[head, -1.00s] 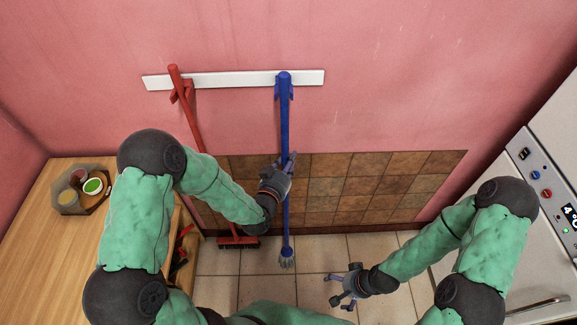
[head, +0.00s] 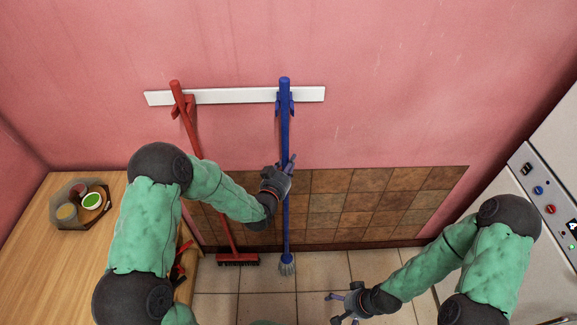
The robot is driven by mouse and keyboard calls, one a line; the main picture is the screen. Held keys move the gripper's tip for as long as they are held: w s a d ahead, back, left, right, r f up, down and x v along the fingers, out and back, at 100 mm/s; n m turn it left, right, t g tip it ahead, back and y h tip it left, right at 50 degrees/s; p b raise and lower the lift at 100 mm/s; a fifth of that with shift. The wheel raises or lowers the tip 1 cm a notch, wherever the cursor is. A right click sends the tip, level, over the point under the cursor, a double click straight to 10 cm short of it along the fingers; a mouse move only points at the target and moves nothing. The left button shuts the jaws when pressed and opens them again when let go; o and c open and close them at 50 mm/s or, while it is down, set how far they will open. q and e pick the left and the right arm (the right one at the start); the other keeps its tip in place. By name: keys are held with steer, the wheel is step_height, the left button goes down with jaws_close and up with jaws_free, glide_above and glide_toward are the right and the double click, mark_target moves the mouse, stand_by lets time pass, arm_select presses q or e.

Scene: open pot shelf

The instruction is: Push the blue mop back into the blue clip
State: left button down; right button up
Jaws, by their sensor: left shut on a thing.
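The blue mop (head: 285,135) stands nearly upright in front of the wall, with its grey head (head: 287,265) low near the tiled floor. Its upper handle is at the blue clip (head: 291,103) on the white rail; I cannot tell whether the handle is seated in it. My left gripper (head: 287,168) is shut on the mop's handle at about mid-height and hides a short part of it. My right gripper (head: 338,305) is low at the bottom of the view, apart from the mop, with its fingers spread and empty.
A red broom (head: 209,190) leans at the red clip (head: 184,106) on the white rail (head: 235,96), left of the mop. A wooden counter (head: 40,270) with a tray (head: 58,220) of small bowls is at left. A white appliance (head: 555,170) is at right.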

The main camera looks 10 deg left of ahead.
stand_by(0.6)
arm_select(q)
steer(key=shift+w+a+f+b, duration=0.1)
steer(key=shift+w+f+b, duration=0.05)
steer(key=shift+b, duration=0.4)
steer(key=shift+s, duration=0.2)
steer(key=shift+w+b, duration=0.2)
steer(key=shift+b, duration=0.15)
stand_by(0.4)
steer(key=shift+w+a, duration=0.1)
steer(key=shift+w, duration=0.2)
steer(key=shift+s+b, duration=0.25)
steer(key=shift+b, duration=0.25)
steer(key=shift+w, duration=0.25)
stand_by(0.4)
steer(key=shift+w+a+b, duration=0.2)
steer(key=shift+w+b, duration=0.3)
steer(key=shift+w, duration=0.1)
steer(key=shift+w+a+b, duration=0.15)
steer(key=shift+w+b, duration=0.3)
steer(key=shift+w, duration=0.15)
